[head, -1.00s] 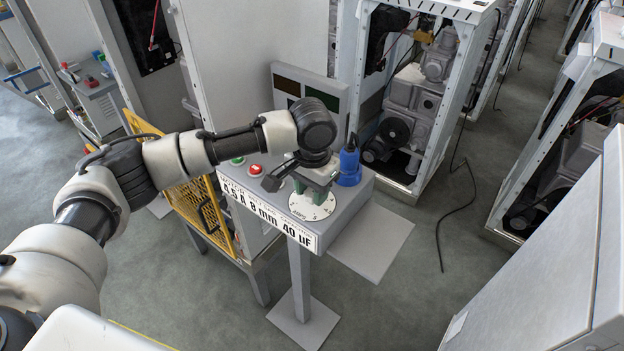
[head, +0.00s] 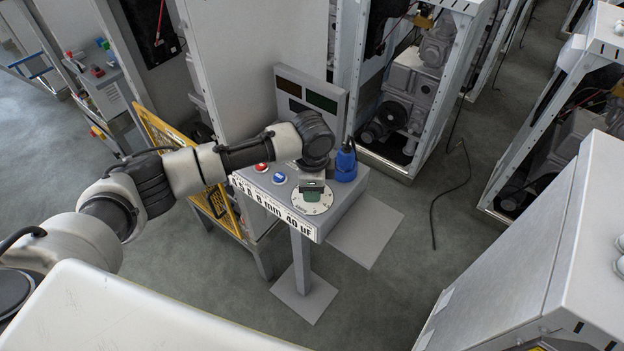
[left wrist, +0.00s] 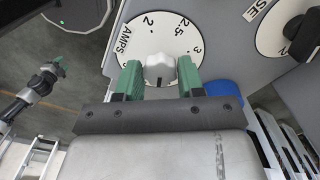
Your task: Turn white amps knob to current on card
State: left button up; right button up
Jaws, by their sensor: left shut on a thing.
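The white amps knob (left wrist: 159,70) sits at the middle of a round white dial (left wrist: 150,35), marked AMPS with 2, 2.5 and 3 readable in the left wrist view. My left gripper (left wrist: 160,82) has a green finger on each side of the knob and is shut on it. In the head view the gripper (head: 312,187) is over the dial (head: 318,205) and hides the knob; its pointing is unclear. The card (head: 270,208) on the panel's front edge shows "8 mm 40 µF"; its first figures are hard to read. My right gripper (left wrist: 55,68) is small at the left.
A red button (head: 261,167) and a blue button (head: 279,178) are left of the dial. A blue plug-like part (head: 345,163) stands just behind it. Another black knob (left wrist: 304,35) is at the wrist view's right. Open cabinets stand behind; a cable lies on the floor.

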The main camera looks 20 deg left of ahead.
pick_arm(q)
jog(key=shift+m+p, duration=0.75)
jog(key=shift+m, duration=1.55)
jog(key=o, duration=0.9)
notch_tip(320, 180, up, 11)
jog(key=b, duration=0.3)
jog(key=shift+f, duration=0.1)
